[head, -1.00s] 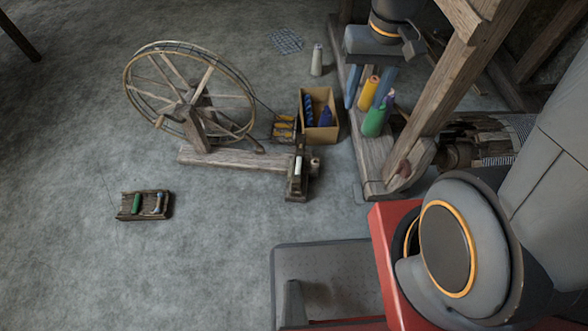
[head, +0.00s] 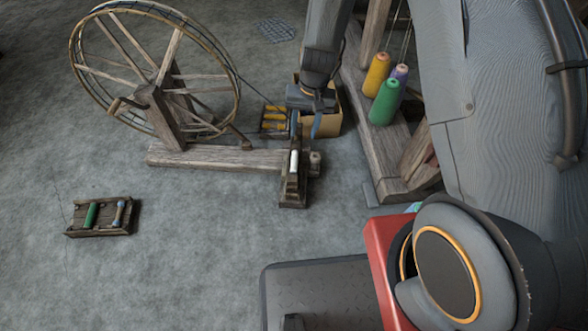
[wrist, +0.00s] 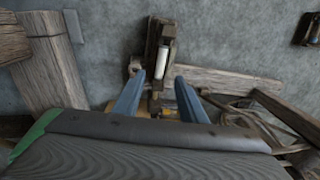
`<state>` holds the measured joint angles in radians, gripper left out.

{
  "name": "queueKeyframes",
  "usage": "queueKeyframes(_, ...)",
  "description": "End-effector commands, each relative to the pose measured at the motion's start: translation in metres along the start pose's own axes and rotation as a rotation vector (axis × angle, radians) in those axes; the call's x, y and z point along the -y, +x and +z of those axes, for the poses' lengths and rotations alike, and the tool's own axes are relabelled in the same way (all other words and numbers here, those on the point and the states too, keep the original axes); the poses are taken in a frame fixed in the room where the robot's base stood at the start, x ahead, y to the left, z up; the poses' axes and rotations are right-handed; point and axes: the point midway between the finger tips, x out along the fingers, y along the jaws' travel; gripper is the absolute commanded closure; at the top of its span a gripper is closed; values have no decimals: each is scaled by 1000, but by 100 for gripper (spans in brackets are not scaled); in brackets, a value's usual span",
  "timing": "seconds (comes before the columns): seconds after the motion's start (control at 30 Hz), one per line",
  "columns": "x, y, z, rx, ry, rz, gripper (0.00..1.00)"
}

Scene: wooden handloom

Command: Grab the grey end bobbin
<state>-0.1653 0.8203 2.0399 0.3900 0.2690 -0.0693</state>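My gripper (head: 306,122) points down near the end block of the spinning wheel, in front of the cardboard box. In the wrist view my gripper (wrist: 160,76) shows two blue fingers spread apart with nothing held. A pale whitish-grey bobbin (head: 294,161) sits upright in the wooden end block; in the wrist view this pale bobbin (wrist: 162,64) appears between and beyond the fingertips. A small wooden tray (head: 98,233) on the floor at left holds a green bobbin (head: 90,215) and a bobbin with greyish ends (head: 119,213). I cannot tell which bobbin the task names.
The large spinning wheel (head: 160,75) and its wooden base beam (head: 215,157) stand left of my gripper. A rack with yellow bobbins (head: 273,118) and the cardboard box (head: 325,124) are close by. Yellow, purple and green cones (head: 384,103) stand on the loom beam at right.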

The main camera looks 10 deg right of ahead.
Motion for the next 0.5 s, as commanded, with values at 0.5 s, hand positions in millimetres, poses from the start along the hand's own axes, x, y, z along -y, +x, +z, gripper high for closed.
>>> queueKeyframes(0.5,6,129,-24,-2,29,6,62)
